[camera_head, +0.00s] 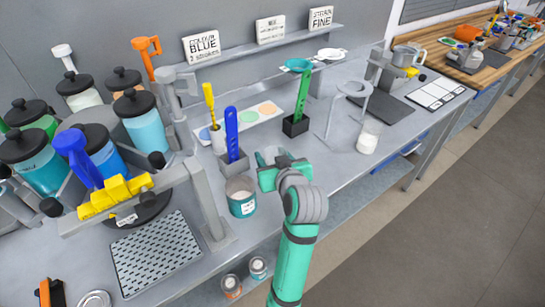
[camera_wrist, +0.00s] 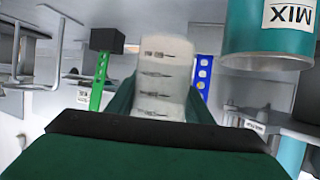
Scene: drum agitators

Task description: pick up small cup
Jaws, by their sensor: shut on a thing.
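A small translucent white cup (camera_wrist: 158,78) with dark measuring marks stands out in the middle of the wrist view. My gripper (camera_wrist: 160,100) is shut on it, with a green finger on each side. In the head view my gripper (camera_head: 279,174) is over the bench, right of the teal mix can, and only part of the cup (camera_head: 268,155) shows past the fingers. I cannot tell whether the cup touches the bench.
The open teal can (camera_head: 242,204) marked MIX is close to my gripper's left. A blue perforated stick (camera_head: 231,133) and a green one (camera_head: 302,95) stand in holders behind. Another whitish cup (camera_head: 369,137) stands to the right. Lidded jars (camera_head: 142,122) crowd the left.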

